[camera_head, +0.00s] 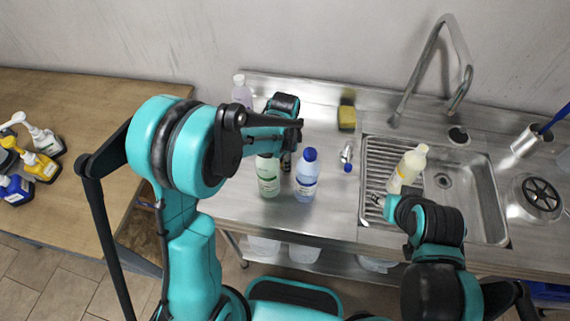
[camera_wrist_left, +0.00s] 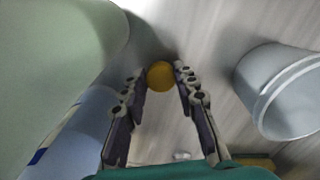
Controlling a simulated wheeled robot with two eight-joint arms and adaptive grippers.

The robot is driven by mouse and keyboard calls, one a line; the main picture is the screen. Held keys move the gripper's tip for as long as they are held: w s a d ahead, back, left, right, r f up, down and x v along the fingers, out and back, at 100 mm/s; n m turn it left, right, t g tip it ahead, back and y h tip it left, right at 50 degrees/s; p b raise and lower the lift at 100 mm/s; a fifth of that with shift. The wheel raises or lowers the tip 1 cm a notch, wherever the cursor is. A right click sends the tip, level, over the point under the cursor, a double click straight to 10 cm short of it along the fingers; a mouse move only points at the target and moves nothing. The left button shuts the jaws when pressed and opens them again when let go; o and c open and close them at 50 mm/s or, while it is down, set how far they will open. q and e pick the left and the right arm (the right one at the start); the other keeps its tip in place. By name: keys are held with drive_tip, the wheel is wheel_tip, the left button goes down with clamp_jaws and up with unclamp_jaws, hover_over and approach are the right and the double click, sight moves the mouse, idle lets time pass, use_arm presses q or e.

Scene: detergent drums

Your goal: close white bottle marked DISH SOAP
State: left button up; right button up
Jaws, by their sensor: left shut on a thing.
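A cream-white bottle with a yellow label (camera_head: 405,170) leans at the sink's drainer; I cannot read its label. My left gripper (camera_head: 289,160) reaches down among the bottles on the counter, its fingertips largely hidden in the head view. In the left wrist view, the left gripper (camera_wrist_left: 167,80) is shut on a round yellow thing (camera_wrist_left: 161,74) that looks like a cap. My right gripper (camera_head: 377,201) is low beside the cream-white bottle, over the drainer; I cannot tell whether its fingers touch the bottle.
A pale green bottle (camera_head: 268,180) and a blue-capped bottle (camera_head: 306,180) stand close to my left gripper. A clear bottle (camera_head: 242,92) stands behind. A yellow sponge (camera_head: 347,117) lies near the wall. The faucet (camera_head: 440,70) rises behind the sink (camera_head: 480,200).

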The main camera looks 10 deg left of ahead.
use_arm(q)
wheel_tip(320, 180, up, 8)
drive_tip(key=shift+r+p, duration=0.25)
drive_tip(key=shift+p, duration=0.9)
use_arm(e)
wheel_tip(320, 180, up, 3)
drive_tip(key=shift+f, duration=0.15)
drive_tip(key=o, duration=0.9)
